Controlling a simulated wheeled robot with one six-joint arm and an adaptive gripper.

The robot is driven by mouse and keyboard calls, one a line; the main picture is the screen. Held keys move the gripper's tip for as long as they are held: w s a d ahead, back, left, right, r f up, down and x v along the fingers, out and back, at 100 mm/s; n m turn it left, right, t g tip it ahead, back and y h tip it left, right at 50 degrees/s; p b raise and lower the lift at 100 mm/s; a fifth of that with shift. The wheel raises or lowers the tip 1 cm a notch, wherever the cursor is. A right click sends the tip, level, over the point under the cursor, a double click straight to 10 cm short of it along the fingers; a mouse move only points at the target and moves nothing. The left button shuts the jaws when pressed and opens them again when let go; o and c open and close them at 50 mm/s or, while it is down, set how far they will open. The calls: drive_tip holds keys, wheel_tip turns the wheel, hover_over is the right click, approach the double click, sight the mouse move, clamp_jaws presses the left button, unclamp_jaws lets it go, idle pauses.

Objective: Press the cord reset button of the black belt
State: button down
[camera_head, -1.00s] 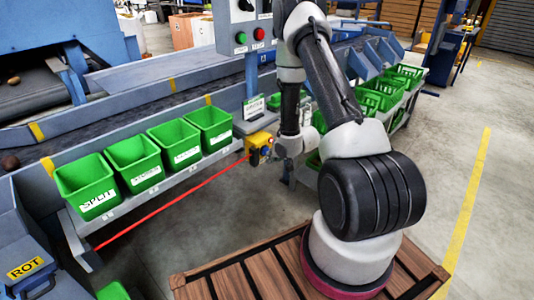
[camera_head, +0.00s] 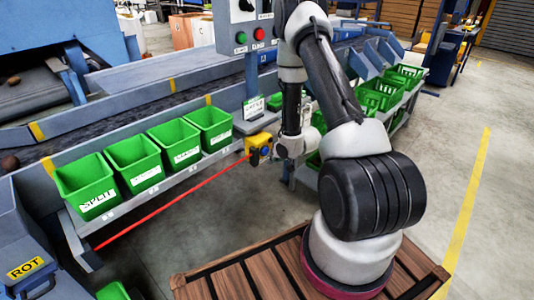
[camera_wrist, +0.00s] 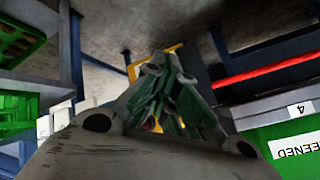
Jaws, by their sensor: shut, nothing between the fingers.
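A yellow switch box (camera_head: 257,142) sits at the end of the red pull cord (camera_head: 175,203), at the right end of the bin shelf. A small dark or blue part shows on its side toward my arm, but the reset button cannot be made out clearly. My wrist is just right of the box in the head view. In the wrist view my gripper (camera_wrist: 160,68) is shut and empty, with its fingers in front of the yellow box (camera_wrist: 178,52). The fingers hide most of the box, so contact cannot be told. The black belt (camera_head: 120,110) runs behind the bins.
Several green bins (camera_head: 130,172) stand on the shelf left of the box. A control panel (camera_head: 245,37) with green and red buttons stands on a post above it. More green crates (camera_head: 380,95) are at right.

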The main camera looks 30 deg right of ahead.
drive_tip(key=shift+s+d, duration=0.15)
drive_tip(key=shift+s, duration=0.2)
drive_tip(key=shift+s, duration=0.1)
drive_tip(key=shift+s+d, duration=0.3)
drive_tip(key=shift+s, duration=0.45)
drive_tip(key=shift+s+d, duration=0.25)
drive_tip(key=shift+s, duration=0.5)
drive_tip(key=shift+s+d, duration=0.3)
drive_tip(key=shift+s, duration=0.45)
